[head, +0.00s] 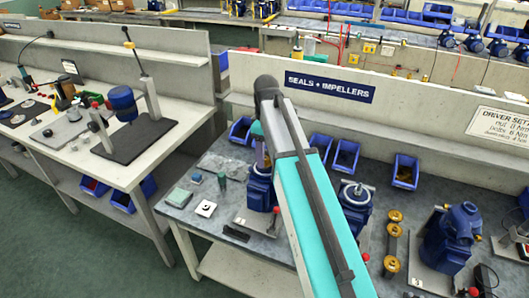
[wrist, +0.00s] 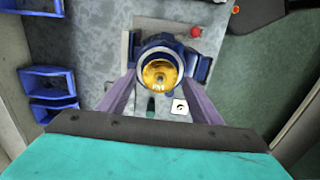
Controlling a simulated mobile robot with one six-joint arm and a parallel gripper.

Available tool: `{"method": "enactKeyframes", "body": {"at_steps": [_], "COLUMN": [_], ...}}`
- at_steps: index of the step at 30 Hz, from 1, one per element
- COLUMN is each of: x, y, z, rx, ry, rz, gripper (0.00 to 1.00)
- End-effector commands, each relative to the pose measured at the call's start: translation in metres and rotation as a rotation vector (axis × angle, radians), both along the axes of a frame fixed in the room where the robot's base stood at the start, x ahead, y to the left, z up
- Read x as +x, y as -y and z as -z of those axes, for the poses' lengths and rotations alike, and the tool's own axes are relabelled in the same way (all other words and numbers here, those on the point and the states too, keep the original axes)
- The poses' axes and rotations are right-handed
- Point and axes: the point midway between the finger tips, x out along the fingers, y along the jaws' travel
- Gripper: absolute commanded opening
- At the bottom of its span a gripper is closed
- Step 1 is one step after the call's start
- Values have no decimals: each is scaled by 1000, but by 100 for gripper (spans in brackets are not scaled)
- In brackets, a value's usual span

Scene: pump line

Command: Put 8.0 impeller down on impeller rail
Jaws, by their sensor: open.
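A gold impeller (wrist: 159,74) sits inside the round opening of a blue pump housing (wrist: 152,50) in the wrist view; I cannot read its marking, so whether it is the 8.0 one is unclear. My gripper (wrist: 158,84) is open, its two purple fingers either side of the opening; contact cannot be told. In the head view my arm hides most of the gripper above the left blue pump (head: 260,190). Several gold impellers stand in a row on what looks like the impeller rail (head: 392,248), right of my arm; their sizes are not readable.
Blue bins (head: 346,156) stand along the back of the bench under the "SEALS + IMPELLERS" sign (head: 330,86). Another blue pump (head: 356,200) and a larger blue unit (head: 452,238) stand near the rail.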

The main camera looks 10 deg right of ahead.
Motion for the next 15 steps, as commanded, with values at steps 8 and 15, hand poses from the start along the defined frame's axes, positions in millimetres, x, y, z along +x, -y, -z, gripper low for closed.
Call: {"method": "enactKeyframes", "body": {"at_steps": [8, 15], "x": [0, 0], "y": [0, 0], "z": [0, 0], "rx": [0, 0], "ry": [0, 0], "rz": [0, 0], "gripper": [21, 0]}}
